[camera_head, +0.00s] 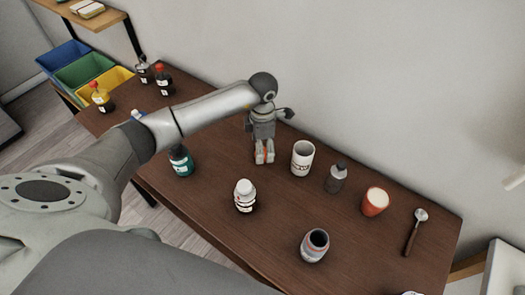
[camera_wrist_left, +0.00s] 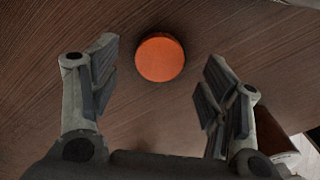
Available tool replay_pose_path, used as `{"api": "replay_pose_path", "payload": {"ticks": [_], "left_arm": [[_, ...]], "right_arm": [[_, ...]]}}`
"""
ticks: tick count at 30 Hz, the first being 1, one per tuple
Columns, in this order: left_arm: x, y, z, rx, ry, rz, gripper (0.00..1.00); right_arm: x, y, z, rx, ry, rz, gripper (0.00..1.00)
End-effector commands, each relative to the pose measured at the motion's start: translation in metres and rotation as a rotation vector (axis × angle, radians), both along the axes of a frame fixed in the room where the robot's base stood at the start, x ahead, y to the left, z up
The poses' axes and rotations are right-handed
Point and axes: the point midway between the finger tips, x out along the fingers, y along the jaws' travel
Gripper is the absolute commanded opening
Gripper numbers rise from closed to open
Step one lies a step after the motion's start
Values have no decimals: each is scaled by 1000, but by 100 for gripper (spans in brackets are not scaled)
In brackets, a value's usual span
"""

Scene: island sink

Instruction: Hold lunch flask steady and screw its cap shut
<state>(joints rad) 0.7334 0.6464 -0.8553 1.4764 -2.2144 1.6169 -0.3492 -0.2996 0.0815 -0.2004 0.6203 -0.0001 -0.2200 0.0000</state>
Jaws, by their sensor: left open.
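An open jar-like container (camera_head: 315,245), probably the lunch flask, stands upright near the table's front edge, its dark mouth uncovered. A round orange disc (camera_wrist_left: 160,57), probably its cap, lies on the wooden table in the left wrist view. My left gripper (camera_head: 264,156) points down over the table behind the flask, left of the white mug. In the wrist view its fingers (camera_wrist_left: 160,78) are open and apart on either side of the disc, with nothing held. In the head view the gripper mostly hides the disc. My right gripper is not in view.
A white mug (camera_head: 302,160), grey bottle (camera_head: 337,180), orange cup (camera_head: 375,203) and spoon (camera_head: 415,230) stand or lie to the right. A white-capped bottle (camera_head: 245,197) stands in front of the gripper, a teal bottle (camera_head: 181,162) to the left. A wall runs behind the table.

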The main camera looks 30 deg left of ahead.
Motion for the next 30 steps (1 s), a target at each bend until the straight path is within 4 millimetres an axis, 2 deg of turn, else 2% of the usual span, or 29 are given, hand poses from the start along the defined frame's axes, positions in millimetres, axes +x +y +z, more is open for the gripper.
{"api": "replay_pose_path", "payload": {"ticks": [1, 6, 16, 17, 25, 30], "left_arm": [[-1, 0, -6, -1, 3, 1, 70], [0, 0, -22, -1, -1, 0, 70], [0, 0, -23, 0, -1, -1, 70], [0, 0, -23, 0, -1, -1, 68], [0, 0, -23, 0, -1, -1, 34], [1, 0, -23, 0, -1, 0, 34]], "right_arm": [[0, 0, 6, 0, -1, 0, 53], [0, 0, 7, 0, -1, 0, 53], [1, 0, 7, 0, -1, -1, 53], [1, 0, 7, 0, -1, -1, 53], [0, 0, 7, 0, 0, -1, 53], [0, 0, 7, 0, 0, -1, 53]]}}
